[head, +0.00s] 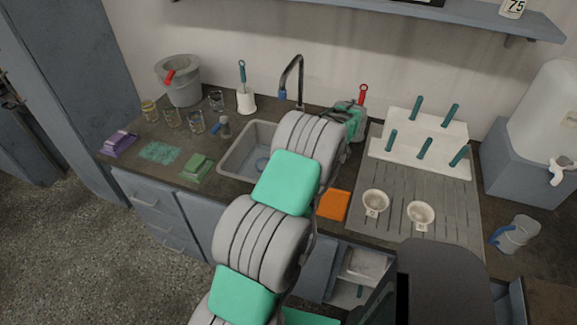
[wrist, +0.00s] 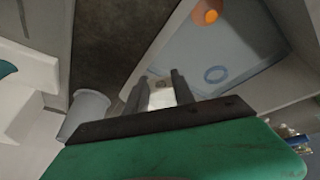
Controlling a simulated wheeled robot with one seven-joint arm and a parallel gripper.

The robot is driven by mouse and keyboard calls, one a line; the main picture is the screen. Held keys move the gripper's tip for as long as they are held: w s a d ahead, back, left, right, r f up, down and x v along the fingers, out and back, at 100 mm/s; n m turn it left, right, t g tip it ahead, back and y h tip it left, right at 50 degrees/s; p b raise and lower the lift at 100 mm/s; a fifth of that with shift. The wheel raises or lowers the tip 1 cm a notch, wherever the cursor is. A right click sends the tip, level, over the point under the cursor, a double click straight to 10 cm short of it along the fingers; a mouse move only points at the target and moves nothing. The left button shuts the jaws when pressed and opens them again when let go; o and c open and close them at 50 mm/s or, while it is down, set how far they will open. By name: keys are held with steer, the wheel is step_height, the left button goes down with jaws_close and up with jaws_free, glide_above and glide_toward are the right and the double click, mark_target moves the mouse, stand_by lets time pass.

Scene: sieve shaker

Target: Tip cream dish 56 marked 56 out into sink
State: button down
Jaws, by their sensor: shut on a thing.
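My gripper (wrist: 161,82) is shut on a small cream piece, taken to be the cream dish (wrist: 161,98), seen between the two dark fingers in the wrist view. Its marking cannot be read. In the head view my arm hides the fingers and the held dish. The sink (head: 232,160) is a pale basin left of my arm, partly covered by it. In the wrist view the sink (wrist: 240,45) lies beyond and to the right of the fingers, with a blue ring (wrist: 217,74) and an orange round thing (wrist: 208,14) in it.
Two cream dishes (head: 375,203) (head: 420,214) stand on the grey draining board (head: 450,210), beside a rack with teal pegs (head: 425,140). A black tap (head: 299,75) rises behind the sink. A green sponge (head: 196,168), jars and a grey bucket (head: 182,88) stand left.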

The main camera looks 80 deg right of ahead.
steer(key=shift+w+a+r+g+h, duration=0.2)
steer(key=shift+w+a+g+h, duration=0.1)
steer(key=shift+w+h, duration=0.1)
steer(key=shift+w+a+f, duration=0.1)
steer(key=shift+w+f, duration=0.05)
steer(key=shift+f, duration=0.1)
steer(key=shift+w+a+f+n+g+h+b, duration=0.15)
steer(key=shift+w+a+f+g+h+b, duration=0.15)
steer(key=shift+f, duration=0.2)
steer(key=shift+w+a+f+n+g+h+b, duration=0.15)
steer(key=shift+w+a+f+g+h+b, duration=0.15)
steer(key=shift+f, duration=0.15)
stand_by(0.5)
steer(key=shift+w+a+r+n+g+h, duration=0.25)
steer(key=shift+w+a+g+h, duration=0.35)
steer(key=shift+w, duration=0.15)
steer(key=shift+w+a+r+n+g+h, duration=0.15)
steer(key=shift+w+a+r+g+h, duration=0.1)
steer(key=shift+w+a+g+h, duration=0.4)
stand_by(1.3)
steer(key=shift+w+a+r+g+h+b, duration=0.15)
steer(key=shift+w+a+g+h+b, duration=0.1)
steer(key=shift+w+g+h+b, duration=0.15)
stand_by(1.0)
